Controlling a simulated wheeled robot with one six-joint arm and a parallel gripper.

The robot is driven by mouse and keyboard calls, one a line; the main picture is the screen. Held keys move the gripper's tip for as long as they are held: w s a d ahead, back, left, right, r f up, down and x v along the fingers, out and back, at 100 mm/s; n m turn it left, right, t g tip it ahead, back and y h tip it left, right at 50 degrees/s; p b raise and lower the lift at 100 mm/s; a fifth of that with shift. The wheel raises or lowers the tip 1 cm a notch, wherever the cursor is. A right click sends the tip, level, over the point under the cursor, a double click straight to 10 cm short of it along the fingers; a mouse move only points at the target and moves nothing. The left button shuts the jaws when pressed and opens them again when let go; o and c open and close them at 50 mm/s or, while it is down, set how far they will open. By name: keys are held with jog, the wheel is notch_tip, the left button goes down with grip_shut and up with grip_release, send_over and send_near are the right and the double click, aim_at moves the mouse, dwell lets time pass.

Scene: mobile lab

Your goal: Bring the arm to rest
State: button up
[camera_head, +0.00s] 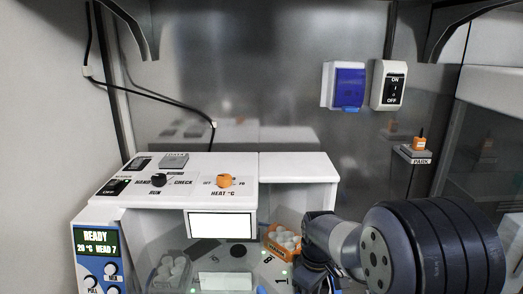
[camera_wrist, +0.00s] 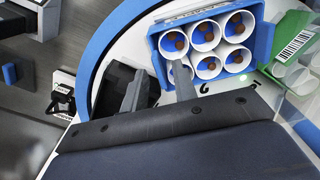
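My arm (camera_head: 420,245) reaches in from the right in the head view. My gripper's fingertips are hard to make out there. In the wrist view my gripper (camera_wrist: 158,78) shows two dark fingers standing apart with nothing between them. Beyond the fingers is a blue rack (camera_wrist: 159,62) with several white tubes with brown contents. The right fingertip overlaps the near edge of this rack in the picture; I cannot tell whether it touches.
An orange rack (camera_head: 270,247) of white tubes stands close left of my arm. A grey tube holder (camera_head: 158,281) is at lower left. The white machine (camera_head: 120,187) with knobs stands behind. A green rack (camera_wrist: 271,69) sits right of the blue one. A small PARK shelf (camera_head: 412,155) is on the right wall.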

notch_tip(320, 180, up, 4)
jog(key=shift+r+b, duration=0.1)
jog(key=shift+b, duration=0.35)
jog(key=d+b, duration=0.3)
jog(key=d, duration=1.5)
jog(key=s+a+n+p, duration=0.3)
jog(key=s+a+n, duration=0.4)
jog(key=n, duration=1.2)
jog(key=shift+s+a+r, duration=0.25)
jog(key=shift+s+a, duration=0.1)
jog(key=shift+a, duration=0.5)
